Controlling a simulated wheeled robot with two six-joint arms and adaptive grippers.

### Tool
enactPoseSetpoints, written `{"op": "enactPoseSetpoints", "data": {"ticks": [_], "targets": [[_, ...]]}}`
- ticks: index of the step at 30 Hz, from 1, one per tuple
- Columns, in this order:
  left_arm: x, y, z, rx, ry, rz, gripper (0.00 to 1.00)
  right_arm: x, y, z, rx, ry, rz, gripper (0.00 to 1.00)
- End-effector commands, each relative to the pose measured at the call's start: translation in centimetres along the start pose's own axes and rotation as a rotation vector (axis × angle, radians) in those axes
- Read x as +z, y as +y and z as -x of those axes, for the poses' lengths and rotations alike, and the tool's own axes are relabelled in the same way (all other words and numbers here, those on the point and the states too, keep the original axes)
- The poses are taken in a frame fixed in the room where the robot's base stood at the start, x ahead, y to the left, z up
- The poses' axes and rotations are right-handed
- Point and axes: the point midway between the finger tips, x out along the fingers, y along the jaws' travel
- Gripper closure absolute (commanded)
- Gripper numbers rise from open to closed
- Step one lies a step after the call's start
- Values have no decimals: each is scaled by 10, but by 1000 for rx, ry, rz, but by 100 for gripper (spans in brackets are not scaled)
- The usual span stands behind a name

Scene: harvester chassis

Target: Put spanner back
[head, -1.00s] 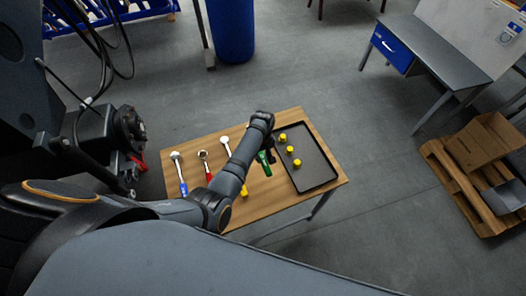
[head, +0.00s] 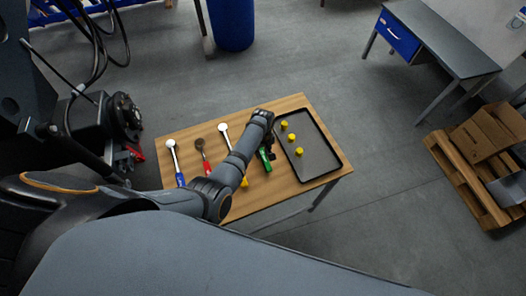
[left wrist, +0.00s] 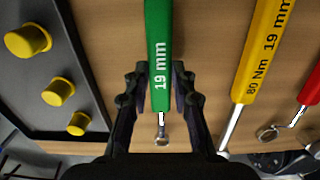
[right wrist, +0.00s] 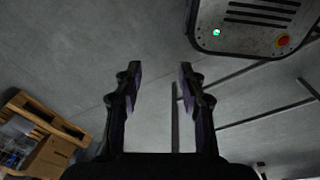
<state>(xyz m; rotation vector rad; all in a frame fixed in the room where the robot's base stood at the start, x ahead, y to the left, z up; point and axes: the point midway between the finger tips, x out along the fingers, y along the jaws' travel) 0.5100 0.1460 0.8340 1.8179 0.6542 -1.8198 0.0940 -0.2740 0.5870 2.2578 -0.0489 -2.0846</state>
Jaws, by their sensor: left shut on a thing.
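The green spanner (head: 265,160), marked 19 mm, is beside the tray on the wooden table, its far end hidden by my gripper in the head view. My left gripper (head: 263,118) is shut on the green handle (left wrist: 158,45); its fingers stand on either side of the handle in the left wrist view. The spanner's metal end (left wrist: 162,138) points back between the fingers. I cannot tell whether it touches the table. My right gripper (right wrist: 158,75) is open and empty, over the grey floor in its wrist view.
On the table (head: 290,103), a black tray (head: 321,164) holds three yellow caps. Blue (head: 175,160), red (head: 204,158) and yellow (head: 245,183) handled tools lie to the left, the yellow partly behind my arm. A desk (head: 440,40) and pallet (head: 465,185) stand right.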

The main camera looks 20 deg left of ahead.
Motion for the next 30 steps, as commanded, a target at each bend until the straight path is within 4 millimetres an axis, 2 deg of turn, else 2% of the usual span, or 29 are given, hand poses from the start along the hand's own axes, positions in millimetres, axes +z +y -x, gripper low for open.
{"op": "enactPoseSetpoints", "data": {"ticks": [6,10,11,16,25,28,30], "targets": [[0,0,-2,1,1,0,100,-15,2,-1,2,23,0,60],[0,0,-1,1,1,0,100,-16,4,-1,5,26,1,60],[0,0,-1,1,1,0,71,-16,4,-1,5,25,1,60],[0,0,-2,0,1,0,49,-15,6,-1,7,24,2,60],[0,0,-1,0,-1,0,49,-10,7,-2,8,16,2,60],[0,0,8,1,1,1,49,-11,6,-2,7,17,2,60],[0,0,20,3,2,1,49,-11,6,-2,7,18,2,60]]}}
